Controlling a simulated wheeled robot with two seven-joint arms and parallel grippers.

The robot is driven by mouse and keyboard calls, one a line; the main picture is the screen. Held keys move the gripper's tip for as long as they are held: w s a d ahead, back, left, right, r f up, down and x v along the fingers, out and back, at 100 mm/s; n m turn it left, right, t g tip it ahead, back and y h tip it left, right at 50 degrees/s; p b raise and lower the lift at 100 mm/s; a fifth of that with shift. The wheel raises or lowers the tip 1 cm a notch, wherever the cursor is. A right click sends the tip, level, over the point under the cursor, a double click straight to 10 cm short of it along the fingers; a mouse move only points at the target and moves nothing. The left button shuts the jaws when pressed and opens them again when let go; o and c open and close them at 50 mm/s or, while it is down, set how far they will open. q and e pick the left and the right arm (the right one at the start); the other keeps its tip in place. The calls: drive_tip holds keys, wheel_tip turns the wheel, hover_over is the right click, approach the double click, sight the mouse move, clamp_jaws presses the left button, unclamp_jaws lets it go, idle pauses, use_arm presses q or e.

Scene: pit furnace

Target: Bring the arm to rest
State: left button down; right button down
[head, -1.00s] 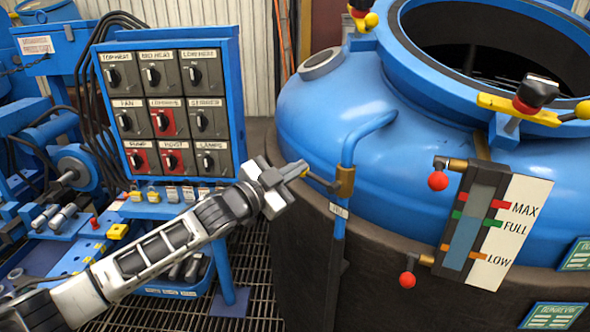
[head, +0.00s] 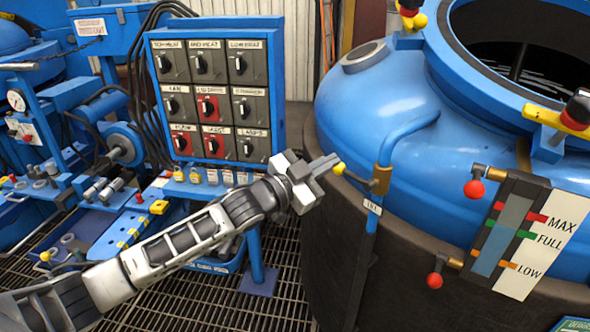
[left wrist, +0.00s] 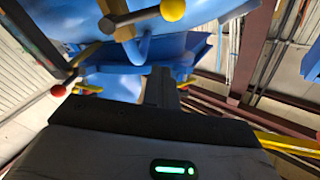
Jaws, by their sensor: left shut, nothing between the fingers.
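My left arm reaches in from the lower left in the head view. Its gripper (head: 324,165) is shut and empty. The fingertips are close beside the yellow knob (head: 339,169) of a small valve on the blue pipe (head: 385,150); I cannot tell whether they touch. In the left wrist view the shut gripper (left wrist: 160,75) points toward blurred blue surfaces, and a yellow knob (left wrist: 172,10) on a rod shows at the top. My right gripper is not in view.
The large blue furnace vessel (head: 360,95) with its open top stands at the right. A level gauge (head: 511,235) with red-knobbed valves is on its front. A blue switch panel (head: 211,92) stands behind my arm. Metal grating (head: 210,300) covers the floor.

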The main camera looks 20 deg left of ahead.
use_arm(q)
drive_tip(key=b+v, duration=0.1)
drive_tip(key=v, duration=0.7)
drive_tip(key=s+d+f+n+g+y, duration=0.3)
drive_tip(key=s+f, duration=0.7)
drive_tip(key=f, duration=0.4)
drive_tip(key=s+d+f+n+g+y, duration=0.3)
drive_tip(key=s+d+f+n, duration=0.1)
drive_tip(key=s+f, duration=0.7)
wheel_tip(320, 180, down, 3)
drive_tip(key=shift+s+d+f+n+g, duration=0.1)
drive_tip(key=shift+s+d+n+g, duration=0.15)
drive_tip(key=shift+d+n+g, duration=0.25)
drive_tip(key=shift+a, duration=0.1)
